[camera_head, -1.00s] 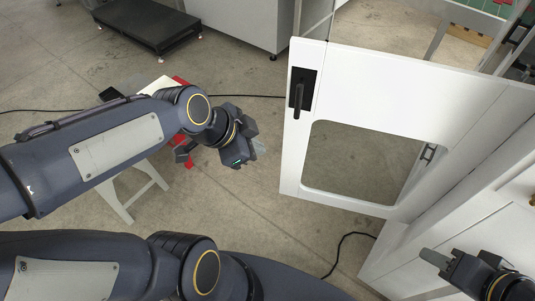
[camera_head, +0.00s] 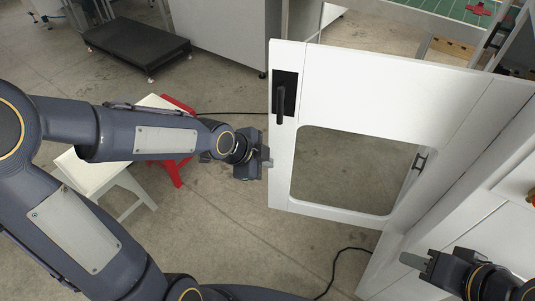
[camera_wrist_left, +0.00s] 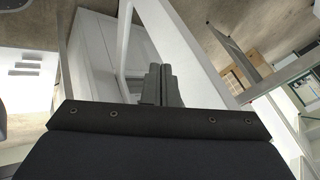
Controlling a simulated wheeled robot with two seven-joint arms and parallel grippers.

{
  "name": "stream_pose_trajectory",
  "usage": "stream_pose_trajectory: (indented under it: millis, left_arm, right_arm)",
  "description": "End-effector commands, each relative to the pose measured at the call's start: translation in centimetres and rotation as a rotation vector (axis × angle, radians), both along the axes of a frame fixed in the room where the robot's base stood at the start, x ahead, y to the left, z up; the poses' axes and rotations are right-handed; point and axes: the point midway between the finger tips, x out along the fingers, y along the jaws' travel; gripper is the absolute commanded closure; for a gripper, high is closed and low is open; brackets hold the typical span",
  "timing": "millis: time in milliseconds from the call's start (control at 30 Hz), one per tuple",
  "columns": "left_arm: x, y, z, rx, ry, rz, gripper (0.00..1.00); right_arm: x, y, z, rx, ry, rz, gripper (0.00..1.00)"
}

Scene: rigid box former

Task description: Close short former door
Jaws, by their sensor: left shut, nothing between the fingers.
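The short former door (camera_head: 395,95) is a white panel with a large window opening, standing open in the head view. Its black handle (camera_head: 281,98) sits at the upper left, near the free edge. My left gripper (camera_head: 266,163) is shut and empty, just left of the door's free edge and below the handle; I cannot tell whether it touches. In the left wrist view its fingers (camera_wrist_left: 160,84) are together, with a white panel edge close to their right. My right gripper (camera_head: 408,261) is at the lower right beside the white machine frame (camera_head: 385,262); its jaw state is unclear.
A white step stool (camera_head: 85,172) and a red stool (camera_head: 178,172) stand behind my left arm. A dark platform (camera_head: 135,45) and a grey cabinet (camera_head: 235,40) are at the back. A black cable (camera_head: 340,262) lies on the floor. Open floor lies below the door.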

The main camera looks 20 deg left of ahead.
Motion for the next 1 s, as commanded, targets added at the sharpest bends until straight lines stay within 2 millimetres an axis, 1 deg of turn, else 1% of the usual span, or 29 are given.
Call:
stream_pose_trajectory:
  millis: [33, 200, 333, 633, 767, 867, 1000]
  left_arm:
    - [0.9, 0.0, 0.3, -0.001, 0.001, 0.002, 1.00]
    - [2.4, 0.1, 0.3, -0.001, 0.001, 0.003, 1.00]
    - [2.8, 0.2, 0.3, 0.000, 0.001, 0.004, 1.00]
    - [2.9, 0.2, 0.3, 0.001, 0.000, 0.003, 1.00]
    - [3.2, 0.4, 0.3, -0.001, 0.001, -0.001, 1.00]
    - [3.9, 0.7, 0.3, -0.001, 0.002, -0.013, 1.00]
    - [5.8, 1.6, 0.4, -0.004, 0.004, -0.046, 1.00]
  right_arm:
    - [0.0, 0.0, 0.5, 0.000, -0.001, 0.000, 0.64]
    - [0.0, 0.0, 0.8, 0.000, -0.002, -0.001, 0.64]
    - [0.0, 0.0, 0.8, 0.000, -0.001, 0.000, 0.64]
    - [0.0, 0.0, 0.8, 0.000, -0.001, 0.000, 0.64]
    - [0.0, 0.0, 1.0, 0.000, -0.001, 0.000, 0.64]
    - [0.0, 0.0, 1.3, 0.000, -0.001, 0.000, 0.64]
    - [0.0, 0.0, 2.0, 0.000, -0.001, 0.000, 0.64]
